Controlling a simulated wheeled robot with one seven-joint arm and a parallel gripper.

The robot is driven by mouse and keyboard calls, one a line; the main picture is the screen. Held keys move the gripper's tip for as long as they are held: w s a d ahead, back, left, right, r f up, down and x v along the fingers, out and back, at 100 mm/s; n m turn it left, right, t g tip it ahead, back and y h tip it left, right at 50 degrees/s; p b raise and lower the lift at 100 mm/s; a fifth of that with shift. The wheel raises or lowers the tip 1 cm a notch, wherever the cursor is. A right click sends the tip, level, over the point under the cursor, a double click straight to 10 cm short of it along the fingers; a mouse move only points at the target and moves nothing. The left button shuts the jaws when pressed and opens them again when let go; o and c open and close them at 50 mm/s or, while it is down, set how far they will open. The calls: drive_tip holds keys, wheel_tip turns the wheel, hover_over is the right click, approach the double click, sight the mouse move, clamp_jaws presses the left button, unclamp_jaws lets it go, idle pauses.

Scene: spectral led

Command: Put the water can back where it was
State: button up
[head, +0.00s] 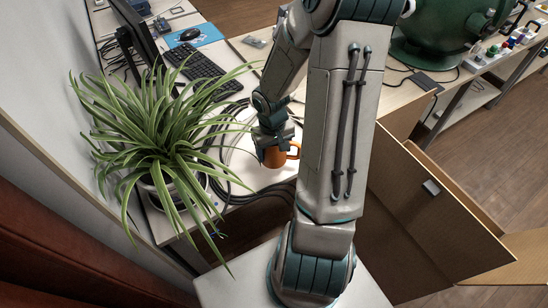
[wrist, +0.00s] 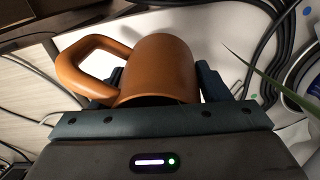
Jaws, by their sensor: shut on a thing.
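An orange-brown mug-like vessel with a loop handle, the only can-like thing at my gripper, shows in the head view (head: 276,157) and large in the wrist view (wrist: 165,68). My gripper (head: 272,142) is shut on it, with one finger on each side of its body in the wrist view. In the head view it hangs from the gripper near the white desk surface, beside the plant. Whether its base touches the desk I cannot tell. My arm hides part of the desk to the right.
A spiky potted plant (head: 165,130) stands left of my gripper, its leaves reaching close. Black cables (head: 232,190) lie below the gripper. A keyboard (head: 203,72), a mouse (head: 189,34) and a monitor (head: 137,32) are farther back. An open cardboard box (head: 425,205) is at right.

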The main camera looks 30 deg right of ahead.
drive_tip(key=shift+w+a+f, duration=0.4)
drive_tip(key=shift+f+b, duration=0.35)
drive_tip(key=shift+f, duration=1.55)
drive_tip(key=shift+f, duration=0.15)
drive_tip(key=o, duration=1.2)
drive_tip(key=shift+c, duration=0.2)
